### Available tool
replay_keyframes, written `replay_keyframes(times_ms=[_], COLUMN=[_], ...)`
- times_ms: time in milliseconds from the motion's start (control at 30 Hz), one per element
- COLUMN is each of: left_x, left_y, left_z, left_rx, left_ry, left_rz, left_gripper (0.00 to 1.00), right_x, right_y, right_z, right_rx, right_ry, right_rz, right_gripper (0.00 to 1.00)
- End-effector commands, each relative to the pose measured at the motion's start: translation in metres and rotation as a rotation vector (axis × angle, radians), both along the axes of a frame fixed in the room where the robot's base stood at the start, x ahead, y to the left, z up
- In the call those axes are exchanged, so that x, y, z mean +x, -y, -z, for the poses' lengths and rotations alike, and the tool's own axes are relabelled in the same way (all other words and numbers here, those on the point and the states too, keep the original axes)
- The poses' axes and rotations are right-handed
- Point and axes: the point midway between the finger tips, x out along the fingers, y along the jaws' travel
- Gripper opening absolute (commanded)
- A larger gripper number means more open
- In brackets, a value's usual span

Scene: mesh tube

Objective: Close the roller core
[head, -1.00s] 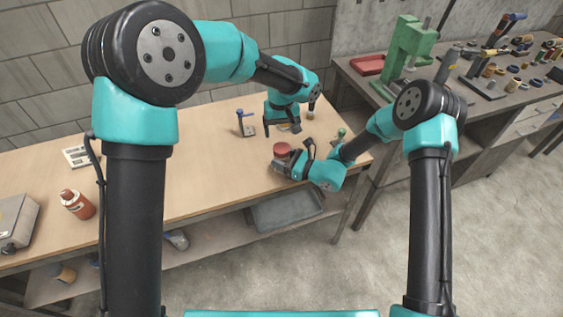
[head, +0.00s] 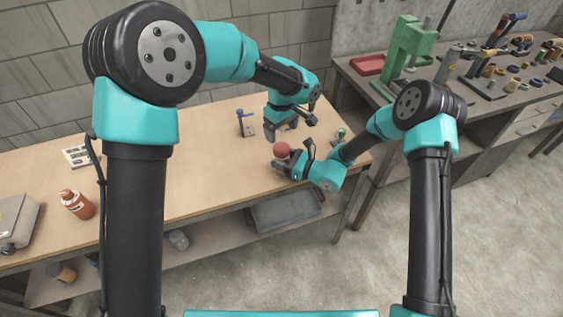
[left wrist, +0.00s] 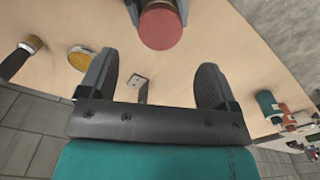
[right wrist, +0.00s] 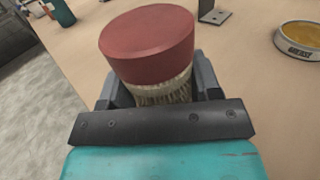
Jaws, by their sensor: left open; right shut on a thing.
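A mesh roller core (right wrist: 160,92) with pale, bristly sides stands in my right gripper (right wrist: 155,80), with a thick red cap (right wrist: 150,42) seated on its upper end. The cap also shows in the head view (head: 281,149) and at the top of the left wrist view (left wrist: 160,26). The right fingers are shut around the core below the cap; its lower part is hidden. My left gripper (head: 281,132) is open and above the table, just behind the cap in the head view. Nothing is between its fingers in the left wrist view (left wrist: 158,85).
A grease tin (right wrist: 299,38) and a small metal plate with holes (right wrist: 214,14) stand on the wooden table (head: 215,190). A red bottle (head: 77,204) stands farther left. The table's middle is clear.

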Motion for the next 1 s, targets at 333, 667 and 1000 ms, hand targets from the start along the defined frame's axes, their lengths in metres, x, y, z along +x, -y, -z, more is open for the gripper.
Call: replay_keyframes(times_ms=[333,667,1000], left_x=[0.000,0.000,0.000], left_y=[0.000,0.000,0.000], left_z=[0.038,0.075,0.078], left_rx=[0.002,0.001,0.001], left_ry=[-0.003,-0.002,-0.001], left_rz=[0.001,0.001,0.001], left_gripper=[0.83,0.83,0.83], right_x=[0.000,0.000,0.000], right_y=[0.000,0.000,0.000], right_z=[0.000,0.000,0.000], right_rx=[0.000,0.000,0.000], right_ry=[0.000,0.000,0.000], right_rz=[0.000,0.000,0.000], right_gripper=[0.00,0.00,0.00])
